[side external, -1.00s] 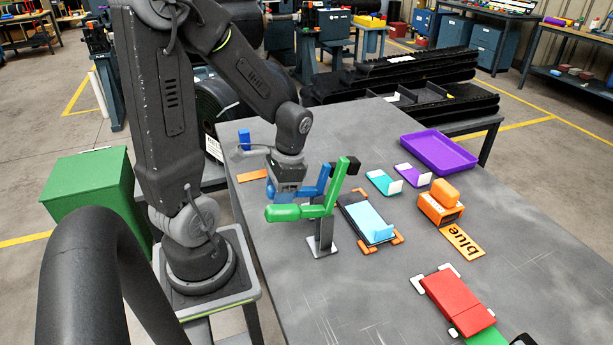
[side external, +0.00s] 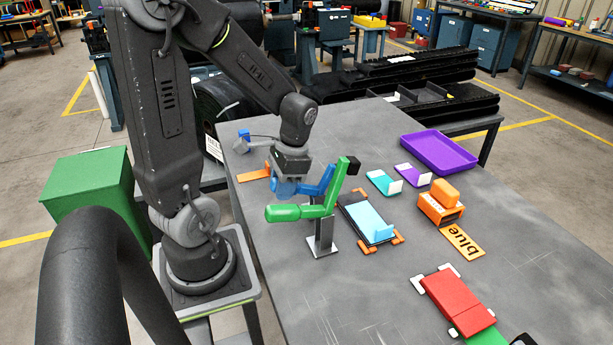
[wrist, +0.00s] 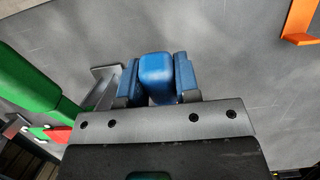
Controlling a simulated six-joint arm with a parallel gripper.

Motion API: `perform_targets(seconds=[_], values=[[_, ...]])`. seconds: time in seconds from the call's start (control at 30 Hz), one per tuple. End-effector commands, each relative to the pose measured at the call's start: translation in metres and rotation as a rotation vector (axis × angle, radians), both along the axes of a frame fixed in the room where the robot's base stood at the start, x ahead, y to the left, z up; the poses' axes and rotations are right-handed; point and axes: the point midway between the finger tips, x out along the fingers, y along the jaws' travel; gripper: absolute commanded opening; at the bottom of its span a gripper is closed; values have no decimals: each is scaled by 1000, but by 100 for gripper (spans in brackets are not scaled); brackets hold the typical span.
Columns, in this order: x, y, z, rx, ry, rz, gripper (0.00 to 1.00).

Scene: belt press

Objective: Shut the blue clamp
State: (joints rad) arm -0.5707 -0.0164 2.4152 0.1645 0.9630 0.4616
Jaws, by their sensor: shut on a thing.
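The blue clamp (side external: 326,184) stands behind the green clamp (side external: 300,211), and the green one hides part of it. Its blue arm slants upward to the right. My gripper (side external: 286,186) is down at the left end of the blue clamp, around its handle. In the wrist view the blue handle (wrist: 156,76) sits between the two fingers of my gripper (wrist: 157,84), which are shut on it. The green clamp has its handle out to the left and its black-tipped arm raised; its handle also shows at the left of the wrist view (wrist: 32,80).
A black plate with a light blue part (side external: 369,222) lies right of the clamps. An orange block (side external: 440,207), a "blue" label (side external: 462,241), a purple tray (side external: 438,153) and a red part (side external: 457,302) lie further right. The front middle of the table is clear.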

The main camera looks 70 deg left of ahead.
Motion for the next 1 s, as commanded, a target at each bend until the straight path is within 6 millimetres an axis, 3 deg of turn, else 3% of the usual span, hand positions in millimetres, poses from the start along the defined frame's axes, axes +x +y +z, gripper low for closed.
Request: perform_targets(seconds=[1.0], values=[[34,0,29,2,-8,0,16]])
